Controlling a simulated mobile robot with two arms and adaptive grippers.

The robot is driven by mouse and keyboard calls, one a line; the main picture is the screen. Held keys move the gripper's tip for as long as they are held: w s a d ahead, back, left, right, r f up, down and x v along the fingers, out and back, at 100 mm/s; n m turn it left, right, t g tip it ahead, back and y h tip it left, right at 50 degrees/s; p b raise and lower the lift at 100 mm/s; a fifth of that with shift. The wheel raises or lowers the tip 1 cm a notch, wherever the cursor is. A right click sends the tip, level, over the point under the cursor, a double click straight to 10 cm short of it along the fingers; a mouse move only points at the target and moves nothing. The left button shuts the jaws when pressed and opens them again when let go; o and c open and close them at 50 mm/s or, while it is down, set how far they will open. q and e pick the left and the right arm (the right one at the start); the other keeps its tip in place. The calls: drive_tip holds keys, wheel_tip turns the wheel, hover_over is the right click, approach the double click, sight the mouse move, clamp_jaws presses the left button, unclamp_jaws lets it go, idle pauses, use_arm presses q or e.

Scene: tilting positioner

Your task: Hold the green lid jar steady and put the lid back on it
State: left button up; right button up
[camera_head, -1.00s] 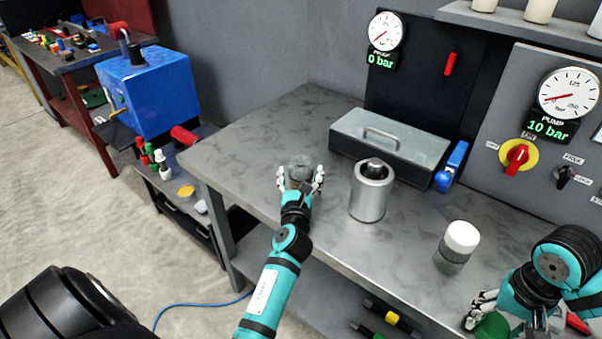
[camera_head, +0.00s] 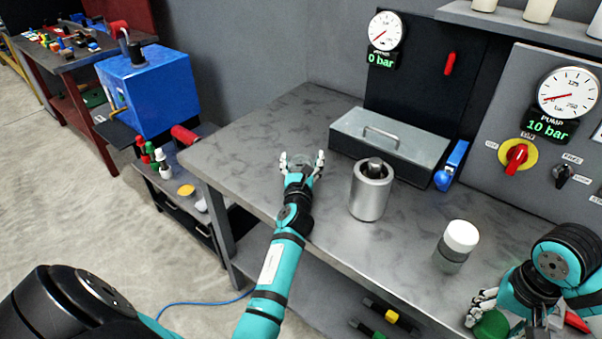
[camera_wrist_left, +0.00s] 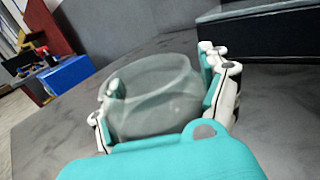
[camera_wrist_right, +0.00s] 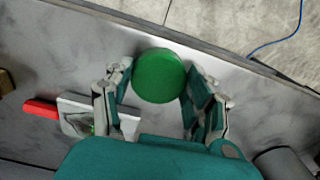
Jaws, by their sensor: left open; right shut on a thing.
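The clear, open-topped glass jar (camera_wrist_left: 158,95) stands on the grey workbench (camera_head: 240,160). In the head view it shows faintly near the bench's middle left. My left gripper (camera_head: 302,162) is open, with its fingers on either side of the jar; in the left wrist view they flank its body. Part of the jar is hidden behind my gripper. My right gripper (camera_wrist_right: 158,82) is shut on the round green lid (camera_wrist_right: 158,75) at the bench's front right, well away from the jar. The lid also shows at the lower edge of the head view (camera_head: 491,325).
A metal cylinder (camera_head: 369,195) and a white-capped jar (camera_head: 455,248) stand between my grippers. A grey case (camera_head: 388,145) lies behind the cylinder, with a blue tool (camera_head: 451,166) beside it. A red-handled item (camera_wrist_right: 40,108) lies near my right gripper.

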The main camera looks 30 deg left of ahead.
use_arm(q)
drive_tip(key=shift+c, duration=0.4)
drive_tip(key=c, duration=1.1)
drive_tip(key=shift+c, duration=1.4)
drive_tip(key=shift+c, duration=0.7)
clamp_jaws()
drive_tip(key=shift+r, duration=0.1)
drive_tip(key=shift+r+p, duration=0.4)
drive_tip(key=shift+r, duration=0.25)
use_arm(e)
drive_tip(key=shift+r, duration=0.4)
use_arm(q)
wheel_tip(320, 180, up, 2)
drive_tip(key=shift+r+p, duration=0.25)
drive_tip(key=shift+p, duration=0.3)
use_arm(e)
drive_tip(key=shift+r, duration=0.55)
use_arm(q)
drive_tip(key=s+d+r+b, duration=0.1)
drive_tip(key=s+d, duration=1)
drive_tip(key=shift+s+d+b, duration=0.15)
drive_tip(key=shift+s+b, duration=0.05)
drive_tip(key=shift+b, duration=0.15)
use_arm(e)
drive_tip(key=shift+f, duration=0.85)
